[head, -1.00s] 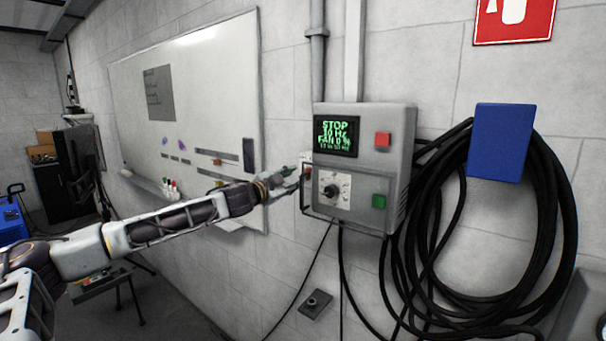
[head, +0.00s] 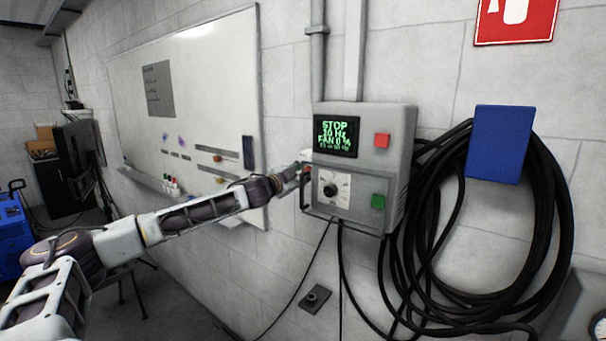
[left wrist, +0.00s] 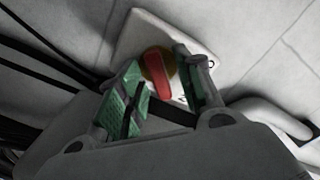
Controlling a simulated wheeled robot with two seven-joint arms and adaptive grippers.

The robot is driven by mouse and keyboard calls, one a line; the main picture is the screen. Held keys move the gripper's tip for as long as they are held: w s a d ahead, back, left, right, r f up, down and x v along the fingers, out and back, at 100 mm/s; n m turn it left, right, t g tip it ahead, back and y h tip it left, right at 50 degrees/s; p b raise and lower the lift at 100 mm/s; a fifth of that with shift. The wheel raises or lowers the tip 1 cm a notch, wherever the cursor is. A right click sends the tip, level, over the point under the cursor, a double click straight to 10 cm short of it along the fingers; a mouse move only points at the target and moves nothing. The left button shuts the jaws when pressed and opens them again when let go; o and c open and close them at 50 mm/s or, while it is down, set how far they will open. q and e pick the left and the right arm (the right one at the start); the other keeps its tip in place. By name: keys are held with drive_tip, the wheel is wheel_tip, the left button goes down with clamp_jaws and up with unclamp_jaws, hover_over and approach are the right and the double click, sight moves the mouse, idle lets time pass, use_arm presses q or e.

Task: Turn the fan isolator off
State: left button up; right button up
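The fan isolator shows in the left wrist view as a red handle (left wrist: 157,78) on a round yellowish base, mounted on a pale plate (left wrist: 150,28). My left gripper (left wrist: 160,72) is open, with its green-padded fingers on either side of the handle as seen there. I cannot tell whether they touch it. In the head view the left gripper (head: 296,173) is at the left side of the grey control box (head: 360,165) and largely hides the isolator. My right gripper is not in view.
The box carries a black knob (head: 331,189), a red button (head: 382,140) and a green button (head: 378,201). Coiled black cable (head: 555,230) hangs at the right under a blue block (head: 500,143). A whiteboard (head: 215,85) hangs behind my left arm.

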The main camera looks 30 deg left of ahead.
use_arm(q)
clamp_jaws()
